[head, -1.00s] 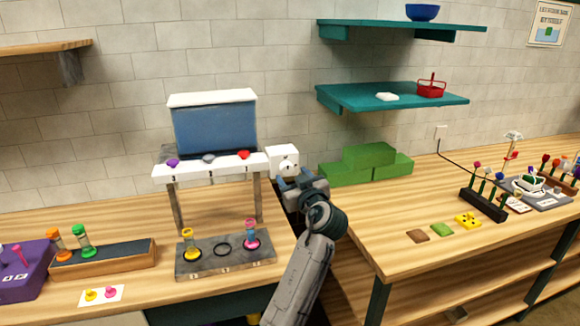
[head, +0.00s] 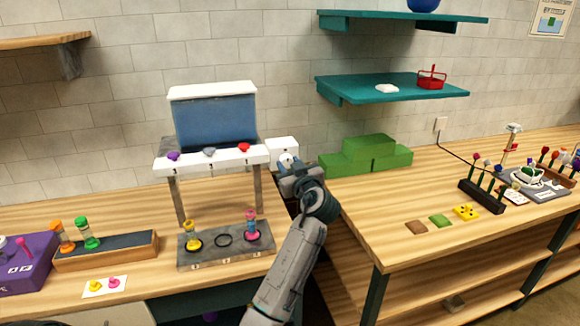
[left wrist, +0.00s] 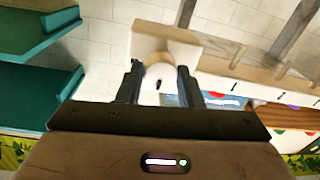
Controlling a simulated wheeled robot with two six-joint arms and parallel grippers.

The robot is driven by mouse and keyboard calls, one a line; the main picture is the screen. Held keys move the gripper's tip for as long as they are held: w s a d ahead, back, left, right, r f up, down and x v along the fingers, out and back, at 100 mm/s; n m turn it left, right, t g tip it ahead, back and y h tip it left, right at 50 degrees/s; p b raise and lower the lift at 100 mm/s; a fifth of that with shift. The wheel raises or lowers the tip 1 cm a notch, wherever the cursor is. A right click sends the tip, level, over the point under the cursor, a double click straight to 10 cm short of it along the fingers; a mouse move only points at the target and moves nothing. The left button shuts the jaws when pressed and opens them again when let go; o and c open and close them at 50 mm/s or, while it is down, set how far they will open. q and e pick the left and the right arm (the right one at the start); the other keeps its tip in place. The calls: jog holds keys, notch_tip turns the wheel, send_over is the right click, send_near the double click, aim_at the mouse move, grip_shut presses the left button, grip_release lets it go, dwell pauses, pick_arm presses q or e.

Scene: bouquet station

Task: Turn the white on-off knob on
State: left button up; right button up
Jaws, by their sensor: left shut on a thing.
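The white on-off knob (left wrist: 160,76) sits on the face of a white box (head: 282,149) at the right end of the dispenser stand. My left gripper (head: 299,172) is at the front of this box and covers part of it in the head view. In the left wrist view the two dark fingers of my left gripper (left wrist: 160,84) stand on either side of the knob, closed on it. A small dark mark shows on the knob. My right gripper is not in view.
The dispenser stand (head: 210,160) holds a blue tank (head: 215,122) and purple, grey and red knobs. Below it a grey tray (head: 225,258) holds two flower vials. Green foam blocks (head: 365,158) lie to the right. A teal shelf (head: 392,89) hangs above them.

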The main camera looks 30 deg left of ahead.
pick_arm(q)
jog(key=m+b, duration=0.1)
jog(key=m, duration=0.2)
jog(key=shift+f+b, duration=0.1)
jog(key=shift+b, duration=0.2)
jog(key=shift+m, duration=1)
jog(key=m, duration=0.3)
jog(key=shift+t, duration=0.3)
jog(key=m+p, duration=0.1)
jog(key=m, duration=0.3)
jog(key=shift+m+t, duration=0.3)
jog(key=shift+m, duration=0.1)
jog(key=m+p, duration=0.2)
jog(key=m, duration=0.3)
jog(key=shift+s+a+m+p, duration=0.1)
jog(key=shift+m+p, duration=0.3)
jog(key=shift+t, duration=0.3)
jog(key=o, duration=1)
